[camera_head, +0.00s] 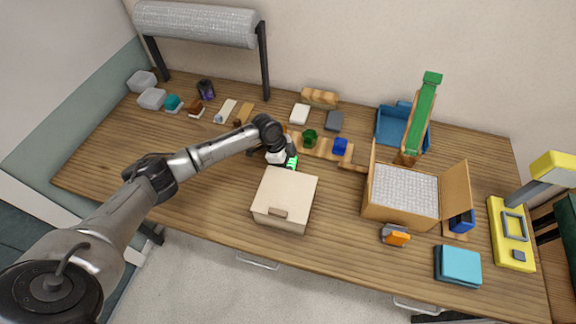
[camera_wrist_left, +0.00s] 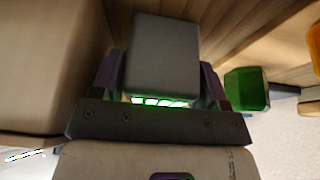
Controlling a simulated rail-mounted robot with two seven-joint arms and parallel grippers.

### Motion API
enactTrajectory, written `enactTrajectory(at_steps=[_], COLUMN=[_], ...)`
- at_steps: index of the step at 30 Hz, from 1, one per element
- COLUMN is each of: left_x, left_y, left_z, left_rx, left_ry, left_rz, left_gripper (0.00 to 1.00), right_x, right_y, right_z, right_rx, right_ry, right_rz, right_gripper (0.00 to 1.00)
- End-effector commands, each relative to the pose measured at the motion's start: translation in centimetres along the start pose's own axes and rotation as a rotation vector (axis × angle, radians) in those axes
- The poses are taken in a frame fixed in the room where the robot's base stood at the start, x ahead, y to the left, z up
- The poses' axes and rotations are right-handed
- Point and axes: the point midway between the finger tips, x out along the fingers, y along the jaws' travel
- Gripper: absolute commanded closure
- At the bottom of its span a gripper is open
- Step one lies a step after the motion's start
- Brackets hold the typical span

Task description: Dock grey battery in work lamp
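My left gripper (camera_head: 289,155) is beside the wooden block rack, just behind the cream box. In the left wrist view a plain grey block (camera_wrist_left: 163,55), which looks like the grey battery, sits between the two fingers of my left gripper (camera_wrist_left: 162,85). The fingers lie close along both of its sides, and a green glow shows at its near end. In the head view the block is mostly hidden by the gripper. The yellow work lamp (camera_head: 496,214) stands at the far right, with a square frame (camera_head: 515,227) on its base. My right gripper is not in view.
The cream box (camera_head: 285,195) stands right in front of the gripper. An open cardboard box (camera_head: 399,207), an orange and grey item (camera_head: 396,235) and a teal book-like block (camera_head: 458,265) lie towards the lamp. The table's left front is clear.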

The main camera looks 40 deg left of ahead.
Motion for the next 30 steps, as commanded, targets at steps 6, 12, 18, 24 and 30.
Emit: enactTrajectory(at_steps=[6, 12, 18, 24, 30], left_x=[0.0, -0.1, -0.2, -2.1, -5.4], left_y=[0.0, 0.0, 0.0, -0.1, -0.1], left_z=[0.0, -0.1, -0.1, -0.9, -2.3], left_rx=[0.000, 0.000, 0.000, 0.003, 0.003], left_ry=[0.000, 0.002, 0.002, 0.003, 0.003], left_rz=[0.000, -0.001, -0.001, -0.003, -0.003], left_gripper=[0.53, 0.72, 0.75, 0.75, 0.75], right_x=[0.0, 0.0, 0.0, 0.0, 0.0], right_y=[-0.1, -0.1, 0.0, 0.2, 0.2], right_z=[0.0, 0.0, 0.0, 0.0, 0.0], right_rx=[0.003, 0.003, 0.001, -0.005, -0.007], right_ry=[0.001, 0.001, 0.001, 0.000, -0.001], right_rz=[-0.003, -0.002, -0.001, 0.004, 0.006], right_gripper=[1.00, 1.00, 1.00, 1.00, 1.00])
